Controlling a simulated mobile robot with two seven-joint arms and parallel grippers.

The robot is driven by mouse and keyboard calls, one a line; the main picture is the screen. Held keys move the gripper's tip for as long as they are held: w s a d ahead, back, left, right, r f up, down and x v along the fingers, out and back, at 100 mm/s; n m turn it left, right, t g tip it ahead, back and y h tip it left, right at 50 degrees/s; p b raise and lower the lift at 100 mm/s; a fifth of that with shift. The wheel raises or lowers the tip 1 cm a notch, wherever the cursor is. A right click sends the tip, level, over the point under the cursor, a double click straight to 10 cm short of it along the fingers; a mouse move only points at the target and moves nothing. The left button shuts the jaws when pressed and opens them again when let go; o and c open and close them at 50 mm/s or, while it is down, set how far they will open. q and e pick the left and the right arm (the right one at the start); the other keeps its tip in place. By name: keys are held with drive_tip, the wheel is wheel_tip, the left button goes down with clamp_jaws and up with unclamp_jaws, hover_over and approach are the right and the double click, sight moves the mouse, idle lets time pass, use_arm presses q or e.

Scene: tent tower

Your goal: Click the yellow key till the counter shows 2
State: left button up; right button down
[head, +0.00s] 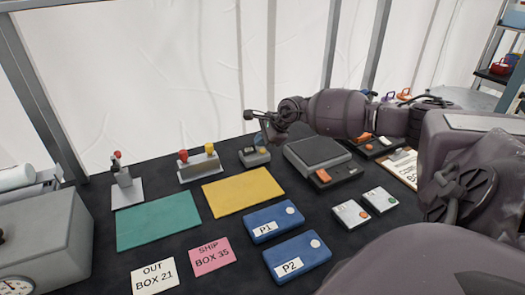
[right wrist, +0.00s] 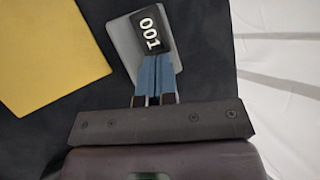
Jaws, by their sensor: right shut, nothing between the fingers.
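The counter (head: 255,158) is a small grey box with a black display, near the back middle of the table. In the right wrist view its display (right wrist: 152,32) reads 001. My right gripper (head: 261,138) is over the counter. Its blue fingers (right wrist: 155,65) are shut with nothing between them, and they cover part of the counter's grey body beside the display. I cannot tell whether the tips touch it. No yellow key shows clearly on the counter; the fingers may hide it. My left gripper is not in view.
A stand (head: 199,166) with red and yellow knobs is left of the counter. A yellow mat (head: 243,192) lies in front. A dark grey scale-like device (head: 316,157) stands right. Blue boxes P1 (head: 273,224) and P2 (head: 297,258) lie nearer. A green mat (head: 158,220) lies left.

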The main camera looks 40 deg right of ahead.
sight(261, 151)
drive_tip(key=shift+f, duration=0.15)
idle(0.6)
drive_tip(key=shift+f+b, duration=0.3)
drive_tip(key=shift+f, duration=0.5)
idle(0.9)
drive_tip(key=shift+r, duration=0.95)
drive_tip(key=shift+r, duration=0.1)
drive_tip(key=shift+r+p, duration=1)
drive_tip(key=shift+r, duration=1.4)
drive_tip(key=shift+r, duration=0.1)
